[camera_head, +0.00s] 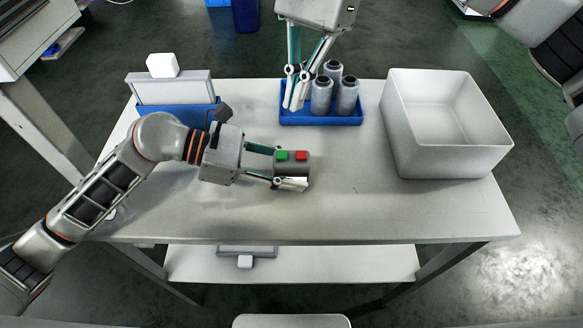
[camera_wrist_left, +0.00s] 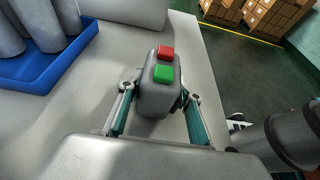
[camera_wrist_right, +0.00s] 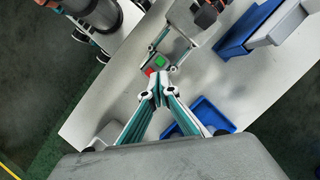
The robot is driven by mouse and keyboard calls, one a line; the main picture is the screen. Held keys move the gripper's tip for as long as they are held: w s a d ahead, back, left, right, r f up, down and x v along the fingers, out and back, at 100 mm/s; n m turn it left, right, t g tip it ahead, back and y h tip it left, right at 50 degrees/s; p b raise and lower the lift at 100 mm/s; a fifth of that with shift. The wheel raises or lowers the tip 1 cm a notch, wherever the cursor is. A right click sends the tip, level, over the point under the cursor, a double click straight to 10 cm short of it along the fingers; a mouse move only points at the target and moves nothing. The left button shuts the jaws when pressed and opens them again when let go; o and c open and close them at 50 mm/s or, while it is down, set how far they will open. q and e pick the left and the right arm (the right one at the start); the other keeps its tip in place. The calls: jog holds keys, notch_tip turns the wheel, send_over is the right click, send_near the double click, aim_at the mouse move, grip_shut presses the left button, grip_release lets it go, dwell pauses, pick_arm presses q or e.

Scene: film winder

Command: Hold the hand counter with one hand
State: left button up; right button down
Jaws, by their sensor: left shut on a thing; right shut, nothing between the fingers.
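The hand counter (camera_head: 300,171) is a grey block with a green and a red button on its top. It sits between the fingers of my left gripper (camera_head: 287,168), low over the middle of the table. In the left wrist view the hand counter (camera_wrist_left: 158,98) is held from both sides by the fingers, buttons facing up. My right gripper (camera_head: 293,103) is shut and empty, above the left end of the blue tray with grey cylinders. In the right wrist view its fingertips (camera_wrist_right: 158,90) are together, and the counter (camera_wrist_right: 156,66) shows just beyond them.
The blue tray (camera_head: 340,122) holds several grey cylinders (camera_head: 347,96) at the table's back. A large empty white bin (camera_head: 450,160) stands at the right. A blue holder (camera_head: 180,115) with a grey box and white block (camera_head: 163,65) stands back left. The table's front right is clear.

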aim_at(285, 156)
dwell(0.5)
jog(key=s+m+t+y, duration=0.1)
jog(key=t+y, duration=0.1)
jog(key=s+a+r+m+t+y, duration=0.1)
jog(key=m+t+y, duration=0.1)
jog(key=s+a+m+t+y, duration=0.1)
jog(key=m+t+y, duration=0.1)
jog(key=shift+s+r, duration=0.35)
jog(key=shift+d+f, duration=0.1)
jog(key=shift+f, duration=0.05)
dwell(0.3)
jog(key=shift+f, duration=4.3)
jog(key=shift+f, duration=0.15)
jog(key=shift+f, duration=0.25)
